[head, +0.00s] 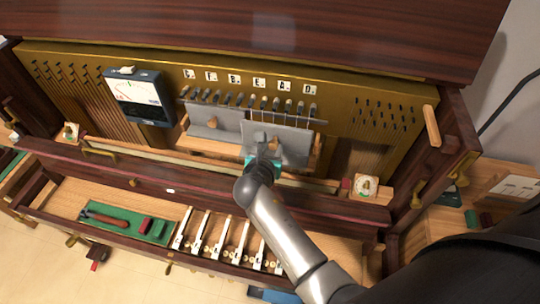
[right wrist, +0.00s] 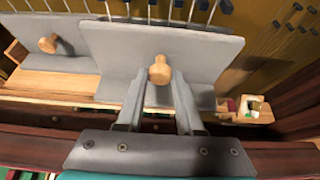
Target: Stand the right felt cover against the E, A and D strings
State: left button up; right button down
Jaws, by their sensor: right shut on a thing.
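The right felt cover (head: 290,147) is a grey panel with a wooden knob (right wrist: 160,70). It stands nearly upright, a little askew, in front of the strings below the E (head: 258,83), A (head: 284,87) and D (head: 309,90) labels. My right gripper (head: 264,157) is shut on its knob; the wrist view shows the fingers (right wrist: 158,88) on either side. I cannot tell whether the cover touches the strings. The left felt cover (head: 222,127), grey with its own knob (right wrist: 48,43), stands to its left. Its right edge is close to or behind the right cover. My left gripper is not in view.
A dark meter (head: 138,96) hangs on the gold plate to the left. A wooden ledge (head: 208,147) runs under the covers. A small dial block (head: 366,186) sits at right. Below, a drawer holds a green tray (head: 125,224) and several white keys (head: 222,240).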

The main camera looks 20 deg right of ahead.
jog(key=b+x, duration=0.4)
jog(key=x, duration=0.1)
jog(key=shift+w+f, duration=0.1)
jog(key=shift+f, duration=0.45)
jog(key=shift+f, duration=0.2)
dwell(0.6)
jog(key=shift+w+d, duration=1)
jog(key=shift+w, duration=0.3)
dwell(0.4)
jog(key=shift+c, duration=2.3)
grip_release()
jog(key=shift+f, duration=0.1)
